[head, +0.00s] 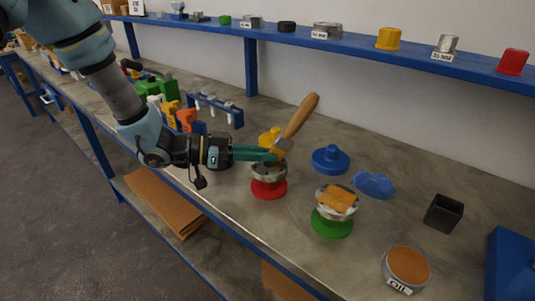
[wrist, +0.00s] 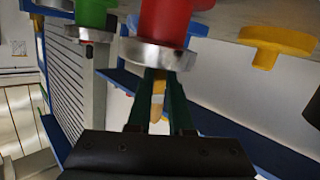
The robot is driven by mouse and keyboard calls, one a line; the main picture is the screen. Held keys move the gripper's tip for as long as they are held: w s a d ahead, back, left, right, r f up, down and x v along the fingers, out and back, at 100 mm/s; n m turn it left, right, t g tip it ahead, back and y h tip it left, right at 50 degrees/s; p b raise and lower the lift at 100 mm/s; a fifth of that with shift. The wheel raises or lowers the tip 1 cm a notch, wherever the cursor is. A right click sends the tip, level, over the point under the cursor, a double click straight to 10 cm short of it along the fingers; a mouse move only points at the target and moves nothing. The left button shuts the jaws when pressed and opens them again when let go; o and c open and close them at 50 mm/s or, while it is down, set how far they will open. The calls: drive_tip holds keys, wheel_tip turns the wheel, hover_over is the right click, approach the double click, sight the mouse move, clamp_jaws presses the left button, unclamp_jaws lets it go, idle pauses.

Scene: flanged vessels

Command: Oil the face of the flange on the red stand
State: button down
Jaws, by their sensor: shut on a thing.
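The red stand (head: 269,189) holds a grey metal flange (head: 268,171) face up on the bench. In the wrist view the red stand (wrist: 172,18) and its flange (wrist: 150,54) appear upside down. My gripper (head: 279,152) is shut on a brush with a wooden handle (head: 302,115), which leans up to the right. The brush's lower end is at the flange's face; I cannot tell whether the bristles touch it. In the wrist view my fingers (wrist: 162,88) lie close against the flange. The oil tin (head: 407,266), labelled OIL, stands at the front right.
A green stand (head: 332,226) with a flange and an orange cloth (head: 338,199) stands to the right. A blue flanged part (head: 331,159), a blue cloth (head: 374,184) and a black cup (head: 443,213) are beyond. A yellow part (head: 269,136) is behind my gripper. A blue shelf runs along the wall.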

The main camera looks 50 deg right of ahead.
sight(270, 173)
drive_tip(key=shift+w+a+f+p, duration=0.15)
drive_tip(key=shift+w+p, duration=0.35)
drive_tip(key=shift+w, duration=1.25)
drive_tip(key=shift+a, duration=0.35)
drive_tip(key=shift+s+r, duration=0.15)
drive_tip(key=shift+s, duration=0.8)
drive_tip(key=shift+s+r, duration=0.15)
drive_tip(key=shift+s, duration=2.45)
drive_tip(key=shift+a, duration=0.5)
drive_tip(key=shift+w+f+p, duration=0.15)
drive_tip(key=shift+w+p, duration=0.3)
drive_tip(key=shift+w, duration=1.3)
drive_tip(key=shift+w+f+p, duration=0.1)
drive_tip(key=shift+w+p, duration=0.35)
drive_tip(key=shift+w, duration=1.3)
wheel_tip(270, 173, up, 6)
drive_tip(key=p, duration=0.5)
